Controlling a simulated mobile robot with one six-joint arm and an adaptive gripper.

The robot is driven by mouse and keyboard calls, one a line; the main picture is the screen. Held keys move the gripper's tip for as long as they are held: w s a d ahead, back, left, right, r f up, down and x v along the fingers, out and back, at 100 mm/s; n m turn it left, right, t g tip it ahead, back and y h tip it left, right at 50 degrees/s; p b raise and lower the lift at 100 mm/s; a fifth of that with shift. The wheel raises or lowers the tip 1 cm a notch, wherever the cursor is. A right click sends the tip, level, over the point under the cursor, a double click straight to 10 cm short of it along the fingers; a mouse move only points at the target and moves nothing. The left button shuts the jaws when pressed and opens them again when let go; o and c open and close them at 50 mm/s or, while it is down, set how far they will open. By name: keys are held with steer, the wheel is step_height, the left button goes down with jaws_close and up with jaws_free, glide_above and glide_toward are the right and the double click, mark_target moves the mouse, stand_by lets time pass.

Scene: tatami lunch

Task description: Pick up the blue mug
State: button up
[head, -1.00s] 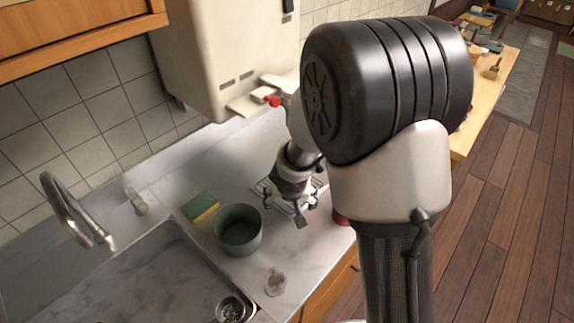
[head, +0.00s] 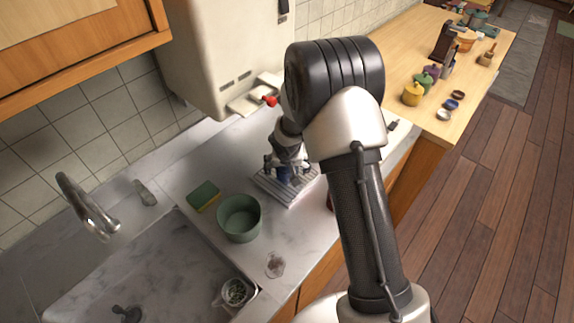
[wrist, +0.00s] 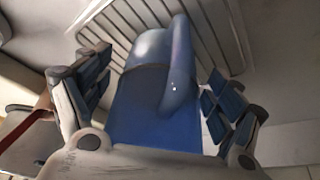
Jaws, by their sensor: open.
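The blue mug (wrist: 150,108) fills the middle of the wrist view, with its curved handle (wrist: 181,62) at the upper right. My gripper (wrist: 158,100) is open, with one finger on each side of the mug; I cannot tell whether either finger touches it. In the head view my gripper (head: 287,165) is low over a pale ribbed drying rack (head: 292,194) on the counter. The mug there is mostly hidden by the gripper. The rack's slats (wrist: 112,25) also show behind the mug in the wrist view.
A green pot (head: 238,218) and a sponge (head: 203,197) stand left of the rack. A small clear glass (head: 275,263) stands in front. The sink (head: 150,270) is at the lower left. A white wall unit (head: 215,60) rises behind. A red item (head: 330,201) is partly hidden by my arm.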

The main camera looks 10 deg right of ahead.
steer(key=shift+r, duration=0.1)
steer(key=c, duration=1.4)
steer(key=shift+r, duration=0.2)
steer(key=shift+c, duration=0.2)
steer(key=shift+r+p, duration=1.05)
steer(key=shift+r, duration=0.45)
steer(key=shift+s+r, duration=0.1)
steer(key=s+a+b, duration=0.1)
steer(key=s+b, duration=0.4)
steer(key=s, duration=0.3)
steer(key=s+a+b, duration=0.2)
steer(key=s+b, duration=0.4)
steer(key=s, duration=0.3)
steer(key=shift+s+a, duration=0.15)
steer(key=shift+a, duration=0.1)
